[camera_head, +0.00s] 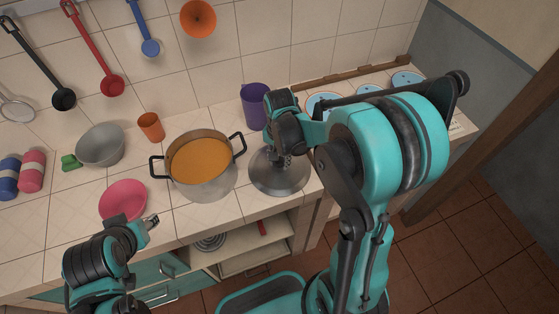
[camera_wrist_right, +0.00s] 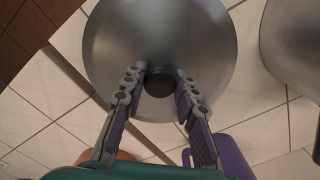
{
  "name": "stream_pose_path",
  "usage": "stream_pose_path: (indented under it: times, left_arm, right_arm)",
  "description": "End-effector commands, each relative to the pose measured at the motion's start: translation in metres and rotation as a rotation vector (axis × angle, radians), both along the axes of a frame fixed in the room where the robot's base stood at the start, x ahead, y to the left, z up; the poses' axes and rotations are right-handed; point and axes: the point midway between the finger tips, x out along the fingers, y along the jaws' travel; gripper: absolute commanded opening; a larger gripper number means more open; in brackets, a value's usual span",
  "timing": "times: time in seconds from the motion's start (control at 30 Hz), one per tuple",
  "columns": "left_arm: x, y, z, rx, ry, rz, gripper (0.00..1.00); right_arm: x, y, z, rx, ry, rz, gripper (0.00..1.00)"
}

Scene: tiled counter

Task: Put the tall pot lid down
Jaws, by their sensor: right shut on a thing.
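The metal pot lid (camera_head: 279,178) is a round grey disc at the counter's front right, just right of the pot (camera_head: 203,190). My right gripper (camera_head: 281,157) is above it, shut on its knob. In the right wrist view the lid (camera_wrist_right: 160,30) is under my right gripper (camera_wrist_right: 160,80), with the dark knob between the fingers. I cannot tell whether the lid touches the counter. The pot is uncovered and holds orange soup. My left gripper (camera_head: 150,222) is near the front edge by the pink bowl (camera_head: 123,199); its fingers are too small to judge.
A purple cup (camera_head: 254,106) stands behind the lid, close to my right arm. An orange cup (camera_head: 151,127) and a grey bowl (camera_head: 101,146) stand behind and left of the pot. Blue-topped burners or plates (camera_head: 407,78) lie at the right. Ladles hang on the wall.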

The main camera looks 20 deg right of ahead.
Motion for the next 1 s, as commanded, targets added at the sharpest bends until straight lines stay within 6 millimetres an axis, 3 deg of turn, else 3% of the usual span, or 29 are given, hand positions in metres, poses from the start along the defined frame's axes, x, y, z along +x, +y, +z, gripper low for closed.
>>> stream_pose_path:
  times: [0.17,0.2,0.27,0.3,0.67,0.77,1.0]
  left_arm:
    - [0.0,0.0,-0.003,0.0,0.0,0.0,0.4]
    - [0.0,0.0,-0.003,0.0,0.0,0.0,0.4]
    - [0.0,0.0,-0.003,0.0,0.0,0.0,0.4]
    - [0.0,0.0,-0.002,0.0,0.0,0.0,0.4]
    - [0.0,0.0,0.003,0.0,0.0,0.0,0.4]
    - [0.0,0.0,0.007,0.0,0.0,0.0,0.4]
    - [0.0,0.0,0.025,0.0,0.0,0.0,0.4]
  right_arm:
    - [0.0,0.0,-0.003,0.0,0.0,0.0,0.0]
    - [0.0,0.0,-0.004,0.0,0.0,0.0,0.31]
    - [0.0,0.0,-0.003,0.0,0.0,0.0,0.47]
    - [0.0,0.0,-0.003,0.0,0.0,0.0,0.49]
    - [0.0,0.0,0.003,0.0,0.0,0.0,0.49]
    - [0.0,0.0,0.017,0.0,0.0,0.0,0.49]
    - [-0.001,0.0,0.072,0.0,0.0,0.0,0.49]
